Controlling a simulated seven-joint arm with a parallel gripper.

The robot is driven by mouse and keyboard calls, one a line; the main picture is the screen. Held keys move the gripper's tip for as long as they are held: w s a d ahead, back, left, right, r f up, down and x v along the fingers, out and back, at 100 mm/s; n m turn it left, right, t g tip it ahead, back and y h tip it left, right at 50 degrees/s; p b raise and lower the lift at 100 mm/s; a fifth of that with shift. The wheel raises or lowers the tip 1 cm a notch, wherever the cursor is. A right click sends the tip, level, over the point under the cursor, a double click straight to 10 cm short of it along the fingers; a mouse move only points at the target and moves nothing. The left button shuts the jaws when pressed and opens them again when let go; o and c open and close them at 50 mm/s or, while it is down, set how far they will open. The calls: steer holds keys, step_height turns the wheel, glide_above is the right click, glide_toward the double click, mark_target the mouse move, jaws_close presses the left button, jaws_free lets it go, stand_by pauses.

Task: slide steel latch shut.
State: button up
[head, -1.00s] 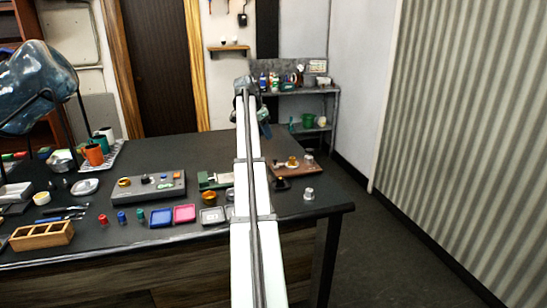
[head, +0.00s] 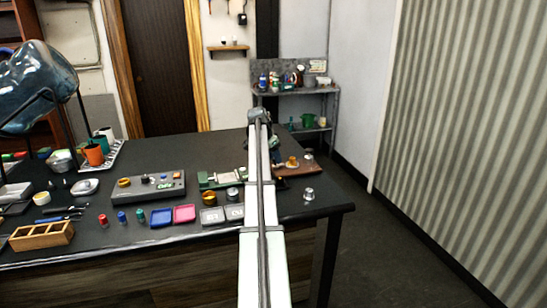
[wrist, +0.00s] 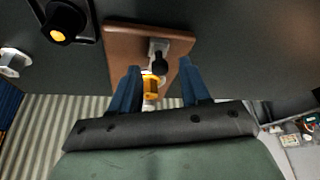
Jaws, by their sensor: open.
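In the wrist view a brown wooden board (wrist: 120,38) carries a small steel piece (wrist: 158,46) with a black knob (wrist: 159,63), which looks like the latch. An amber part (wrist: 151,86) sits on the board close to the knob. My gripper (wrist: 160,67) is open, with one blue finger on either side of the knob and amber part. Clear gaps show at both sides; height above the board is hard to judge. In the head view the board (head: 298,171) is at the table's right end, partly behind my arm. The latch's slide position cannot be made out.
A black part with an orange centre (wrist: 60,28) and a silver knob (wrist: 14,62) lie beside the board in the wrist view. The dark table (head: 215,155) holds a grey control block (head: 150,187) and several small trays left of my arm. The table's right edge is near.

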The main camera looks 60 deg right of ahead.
steer(key=shift+f, duration=0.15)
jaws_close()
stand_by(0.4)
